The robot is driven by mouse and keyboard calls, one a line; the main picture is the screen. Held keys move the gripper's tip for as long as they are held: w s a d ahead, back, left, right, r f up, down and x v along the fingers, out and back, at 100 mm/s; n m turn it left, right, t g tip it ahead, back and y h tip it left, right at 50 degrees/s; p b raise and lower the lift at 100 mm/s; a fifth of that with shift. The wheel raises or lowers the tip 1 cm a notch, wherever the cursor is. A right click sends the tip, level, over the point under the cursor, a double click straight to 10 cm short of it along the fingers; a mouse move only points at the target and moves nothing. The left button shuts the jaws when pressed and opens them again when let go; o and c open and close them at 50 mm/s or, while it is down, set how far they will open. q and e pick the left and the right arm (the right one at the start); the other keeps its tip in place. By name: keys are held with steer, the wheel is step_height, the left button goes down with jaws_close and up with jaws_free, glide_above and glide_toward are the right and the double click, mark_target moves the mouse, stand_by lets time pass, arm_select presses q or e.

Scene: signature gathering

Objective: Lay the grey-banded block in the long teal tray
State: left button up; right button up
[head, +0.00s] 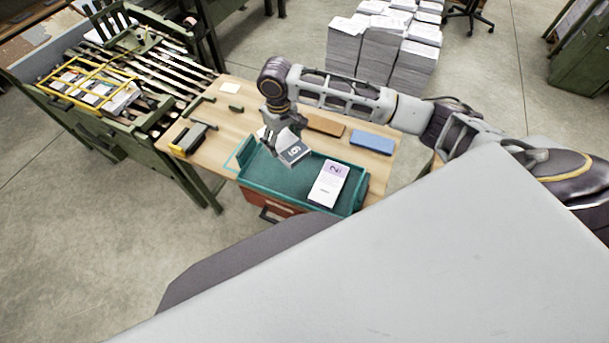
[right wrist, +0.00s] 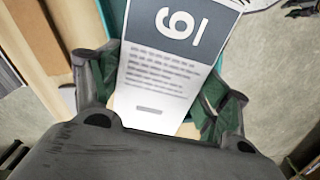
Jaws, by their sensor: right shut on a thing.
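The grey-banded block (head: 293,152) is white with a dark grey band and a number that reads like 6 or 9. My right gripper (head: 277,141) is shut on it and holds it over the left part of the long teal tray (head: 260,178). In the right wrist view the block (right wrist: 160,82) sits between the two fingers, its grey band pointing away from the palm. Whether its far end touches the tray cannot be told. A purple-banded white block (head: 328,184) lies in the right part of the tray. My left gripper is not in view.
The wooden table (head: 229,114) also bears a blue block (head: 372,142), a brown board (head: 325,124), a black and yellow tool (head: 191,139) and a white card (head: 230,87). A green rack with a yellow frame (head: 95,87) stands left. Paper stacks (head: 378,52) stand behind.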

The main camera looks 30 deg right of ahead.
steer(key=shift+w+a+f+n+b, duration=0.3)
steer(key=shift+f+n, duration=0.15)
steer(key=shift+n, duration=0.45)
steer(key=shift+w+a+f+n, duration=0.1)
steer(key=shift+a+n, duration=0.15)
steer(key=shift+n, duration=0.35)
steer(key=shift+a+f+n, duration=0.1)
steer(key=shift+a+n, duration=0.1)
steer(key=shift+n, duration=0.4)
steer(key=n, duration=0.4)
steer(key=a+n, duration=0.1)
steer(key=shift+w+n+b, duration=0.3)
steer(key=shift+n+b, duration=0.05)
steer(key=shift+n, duration=0.05)
steer(key=n, duration=0.3)
steer(key=shift+a+f+n, duration=0.1)
steer(key=shift+a+n, duration=0.1)
steer(key=shift+n, duration=0.2)
steer(key=n, duration=0.3)
steer(key=shift+w+a, duration=0.1)
steer(key=n, duration=0.4)
steer(key=shift+a+f+n, duration=0.1)
steer(key=shift+f+n, duration=0.05)
steer(key=shift+n, duration=0.25)
steer(key=shift+w+n, duration=0.1)
steer(key=shift+n, duration=0.7)
steer(key=shift+f, duration=0.1)
